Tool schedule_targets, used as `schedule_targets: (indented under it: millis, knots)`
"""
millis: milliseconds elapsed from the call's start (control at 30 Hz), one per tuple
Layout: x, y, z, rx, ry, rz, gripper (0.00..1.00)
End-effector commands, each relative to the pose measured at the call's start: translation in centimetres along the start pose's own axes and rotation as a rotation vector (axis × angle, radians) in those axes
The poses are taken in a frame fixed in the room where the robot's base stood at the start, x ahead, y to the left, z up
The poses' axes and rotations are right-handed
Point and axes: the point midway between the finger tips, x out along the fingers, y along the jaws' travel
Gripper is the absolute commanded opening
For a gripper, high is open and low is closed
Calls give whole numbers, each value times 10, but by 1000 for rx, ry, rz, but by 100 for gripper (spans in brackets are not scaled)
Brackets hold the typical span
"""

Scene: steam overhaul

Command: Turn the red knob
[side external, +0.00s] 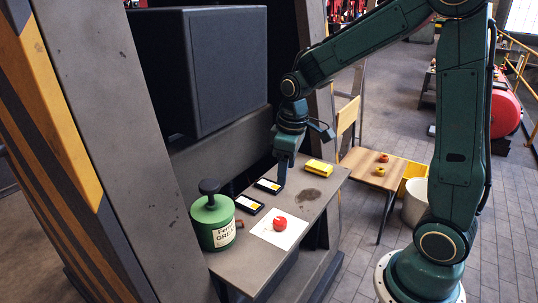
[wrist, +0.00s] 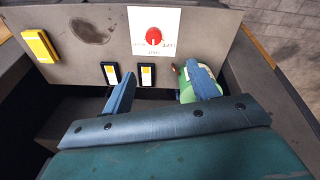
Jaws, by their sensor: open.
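The red knob (side external: 280,224) sits on a square white plate (side external: 268,238) on the grey metal bench. In the wrist view the knob (wrist: 153,36) has a light pointer mark and small labels around it, too small to read. My gripper (side external: 283,172) hangs over the back of the bench, beside the two black-framed switches and apart from the knob. In the wrist view its two fingers (wrist: 160,70) are spread with nothing between them, and the knob lies beyond their tips.
Two black-framed switches (side external: 269,186) (side external: 249,204) and a yellow block (side external: 319,168) are on the bench (side external: 325,190). A green canister (side external: 213,222) with a black top stands left of the knob. A large dark box (side external: 205,70) rises behind.

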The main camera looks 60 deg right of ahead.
Motion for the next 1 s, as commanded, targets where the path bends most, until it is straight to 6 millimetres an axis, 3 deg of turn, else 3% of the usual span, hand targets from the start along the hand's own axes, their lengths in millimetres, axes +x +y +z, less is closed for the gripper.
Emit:
schedule_targets:
  millis: [100,300,767,1000]
  knots:
    - [25,11,-7,-23,-38,-17,59]
    - [51,21,-14,-54,-75,-37,59]
    - [62,24,-15,-63,-83,-42,59]
    - [81,23,-13,-63,-86,-44,59]
